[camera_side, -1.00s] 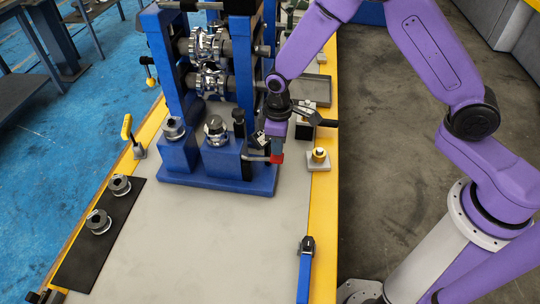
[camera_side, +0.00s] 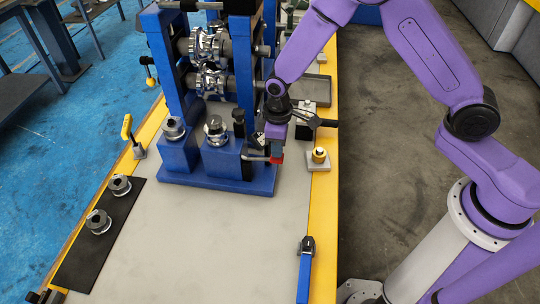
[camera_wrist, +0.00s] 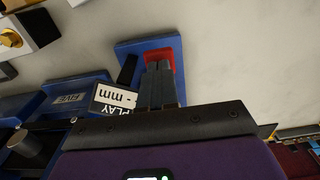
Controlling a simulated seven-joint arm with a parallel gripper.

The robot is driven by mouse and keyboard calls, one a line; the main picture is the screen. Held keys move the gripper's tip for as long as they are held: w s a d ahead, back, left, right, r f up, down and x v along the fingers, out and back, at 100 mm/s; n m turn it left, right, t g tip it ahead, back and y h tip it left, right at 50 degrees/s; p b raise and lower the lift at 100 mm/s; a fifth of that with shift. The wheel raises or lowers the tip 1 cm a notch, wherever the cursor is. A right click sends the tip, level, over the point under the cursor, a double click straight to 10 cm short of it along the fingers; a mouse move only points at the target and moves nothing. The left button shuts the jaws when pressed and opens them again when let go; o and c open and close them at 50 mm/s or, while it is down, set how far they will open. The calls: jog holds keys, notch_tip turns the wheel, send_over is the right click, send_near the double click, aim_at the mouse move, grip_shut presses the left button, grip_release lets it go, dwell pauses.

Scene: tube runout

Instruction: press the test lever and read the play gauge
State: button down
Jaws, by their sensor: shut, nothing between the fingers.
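The test lever's red end (camera_side: 277,158) sticks out at the right front of the blue stand (camera_side: 226,161). In the wrist view the red end (camera_wrist: 178,70) shows around my fingertips. My gripper (camera_wrist: 158,66) is shut and empty, its tips over the red end; I cannot tell whether they touch it. In the side view my gripper (camera_side: 274,146) points down at the lever and hides part of it. The play gauge (camera_wrist: 113,100) is a white card-like face, upside down in the wrist view, reading "PLAY" with a dash before "mm".
Blue roll stands with shiny rolls (camera_side: 208,45) rise behind. Two loose rollers (camera_side: 99,222) lie on a black mat (camera_side: 81,256) at left. A brass-topped block (camera_side: 319,157) stands just right of the lever.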

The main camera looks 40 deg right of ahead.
jog(key=shift+w+f, duration=0.1)
jog(key=shift+f, duration=1.2)
jog(key=shift+r, duration=4.55)
jog(key=s+d+r+n, duration=0.1)
jog(key=s+d+r, duration=0.3)
jog(key=s, duration=0.5)
jog(key=s+d+r+n, duration=0.1)
jog(key=s+d+r, duration=0.3)
jog(key=s, duration=0.6)
jog(key=s+d+r+n, duration=0.1)
jog(key=s+d+r, duration=0.3)
jog(key=s, duration=0.5)
jog(key=shift+s+d+r+n, duration=0.25)
jog(key=shift+r+n, duration=0.05)
jog(key=shift+r, duration=0.05)
